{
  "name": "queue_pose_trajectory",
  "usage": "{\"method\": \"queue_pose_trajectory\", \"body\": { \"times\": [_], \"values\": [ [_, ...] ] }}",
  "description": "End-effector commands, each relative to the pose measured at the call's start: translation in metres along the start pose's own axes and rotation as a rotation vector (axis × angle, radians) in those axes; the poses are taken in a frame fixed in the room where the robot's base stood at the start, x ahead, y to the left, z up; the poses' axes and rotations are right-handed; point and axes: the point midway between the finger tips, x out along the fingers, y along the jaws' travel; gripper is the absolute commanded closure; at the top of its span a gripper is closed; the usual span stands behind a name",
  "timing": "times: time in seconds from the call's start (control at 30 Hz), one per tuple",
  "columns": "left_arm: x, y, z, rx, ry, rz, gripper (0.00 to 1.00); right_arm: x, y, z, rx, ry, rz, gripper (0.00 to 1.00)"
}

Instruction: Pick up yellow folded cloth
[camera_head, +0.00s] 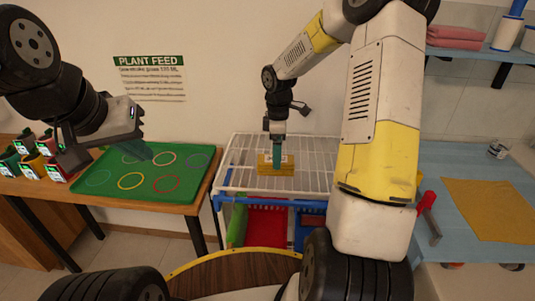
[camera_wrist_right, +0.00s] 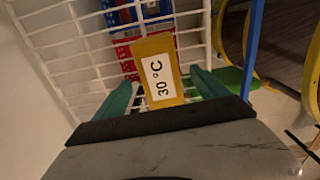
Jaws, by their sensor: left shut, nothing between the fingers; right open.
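The yellow folded cloth (camera_head: 266,168) stands on the white wire rack (camera_head: 236,183) in the middle of the head view. In the right wrist view the cloth (camera_wrist_right: 153,45) shows with a white label reading 30 °C. My right gripper (camera_head: 277,156) points down at the cloth from above. Its two teal fingers (camera_wrist_right: 161,98) are open, one on each side of the cloth's near end, with visible gaps. My left gripper (camera_head: 143,152) is shut and empty above the green mat at the left.
The green mat (camera_head: 88,200) with coloured rings lies on the left table, beside several small coloured containers (camera_head: 31,157). Red and blue crates (camera_head: 268,226) sit below the rack. A flat yellow cloth (camera_head: 490,210) and a red-handled tool (camera_head: 428,205) lie on the blue table at right.

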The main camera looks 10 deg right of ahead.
Motion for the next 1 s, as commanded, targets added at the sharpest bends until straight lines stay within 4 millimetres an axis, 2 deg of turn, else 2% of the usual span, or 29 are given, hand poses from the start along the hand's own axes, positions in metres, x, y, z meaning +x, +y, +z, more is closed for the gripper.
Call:
{"method": "queue_pose_trajectory", "body": {
  "times": [0.2,0.47,0.8,0.83,1.0],
  "values": [
    [0.0,0.0,0.0,0.0,0.0,0.0,1.0,0.033,0.001,-0.002,0.0,-0.001,-0.003,0.16],
    [0.0,0.0,0.0,0.0,0.0,0.0,1.0,0.037,0.001,-0.002,0.0,0.0,0.0,0.16],
    [0.0,0.0,0.0,0.0,0.0,0.0,1.0,0.037,0.001,-0.002,0.001,0.0,0.0,0.83],
    [0.0,0.0,0.0,0.0,0.0,0.0,1.0,0.036,0.001,-0.002,0.001,0.0,0.001,0.86],
    [0.0,0.0,0.0,0.0,0.0,0.0,1.0,0.036,0.001,-0.002,0.001,0.0,0.001,0.86]
  ]
}}
